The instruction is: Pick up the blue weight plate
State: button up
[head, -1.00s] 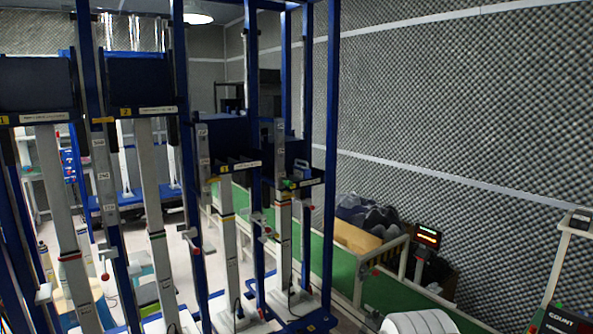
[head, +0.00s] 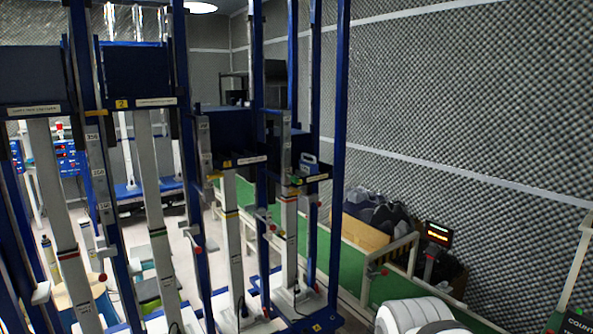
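I cannot clearly pick out a blue weight plate. A small blue object (head: 308,162) with a pale top sits on the dark shelf of the rightmost rack column; it is too small to tell whether it is a plate. My gripper is not in view. A white rounded part at the bottom right looks like part of my arm, but no fingers show.
Tall blue-framed racks (head: 340,150) with white columns fill the left and middle. Behind them runs a green surface (head: 345,262) with a pale rail. A brown box (head: 362,235) holds dark grey foam. A lit display (head: 438,234) stands right of it. Grey foam covers the walls.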

aim_at(306, 166)
jog(key=z, duration=0.3)
jog(key=i, duration=2.7)
jog(key=u, duration=0.2)
